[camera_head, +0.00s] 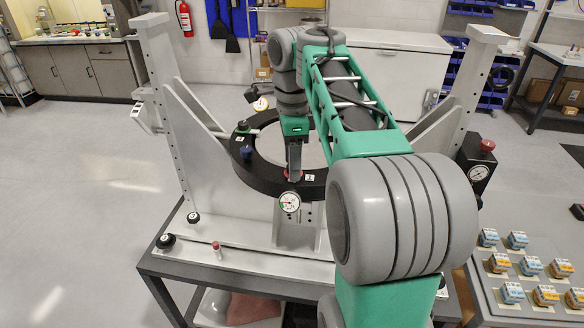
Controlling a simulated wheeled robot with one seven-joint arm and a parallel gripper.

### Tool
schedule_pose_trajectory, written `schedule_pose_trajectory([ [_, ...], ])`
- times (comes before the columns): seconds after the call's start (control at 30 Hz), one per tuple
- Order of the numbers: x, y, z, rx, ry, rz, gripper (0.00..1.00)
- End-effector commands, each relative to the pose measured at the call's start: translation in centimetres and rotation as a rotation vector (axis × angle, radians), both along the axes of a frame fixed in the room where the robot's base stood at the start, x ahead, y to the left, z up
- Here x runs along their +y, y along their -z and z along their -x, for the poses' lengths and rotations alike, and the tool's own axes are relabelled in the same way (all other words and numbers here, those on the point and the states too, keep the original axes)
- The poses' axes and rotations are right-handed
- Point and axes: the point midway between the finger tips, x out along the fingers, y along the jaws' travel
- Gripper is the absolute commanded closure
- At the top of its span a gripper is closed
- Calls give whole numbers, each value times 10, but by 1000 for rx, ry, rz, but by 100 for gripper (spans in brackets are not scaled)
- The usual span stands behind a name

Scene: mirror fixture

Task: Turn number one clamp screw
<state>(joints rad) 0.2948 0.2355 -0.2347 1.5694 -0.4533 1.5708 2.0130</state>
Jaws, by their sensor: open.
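A black ring (262,178) is held level in a grey metal fixture (176,120) on a dark table. A white number tag (309,178) sits on its front part; I cannot read the figure surely. A red knob (291,174) shows at the ring's front, partly hidden behind my gripper. A green-topped knob (243,127) and a blue knob (246,152) sit on its left side with white tags. My gripper (294,172) points down over the front of the ring, at the red knob. It is open; whether its fingers straddle or touch the knob is hidden.
A round dial gauge (289,202) hangs just below my gripper. Another dial (478,173) with a dark red knob is at the right upright. A small red-topped piece (216,247) stands on the fixture base. My arm hides the ring's right side. A tray of blocks (525,270) lies right.

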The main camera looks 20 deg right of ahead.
Motion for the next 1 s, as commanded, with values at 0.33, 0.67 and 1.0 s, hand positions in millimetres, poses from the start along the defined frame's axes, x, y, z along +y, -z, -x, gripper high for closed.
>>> schedule_pose_trajectory([
  [0.33, 0, -1, 0, 1, -1, 0, 65],
  [0.67, 0, -1, 0, 1, -1, 0, 92],
  [1.0, 0, -1, 0, 1, -2, 0, 100],
])
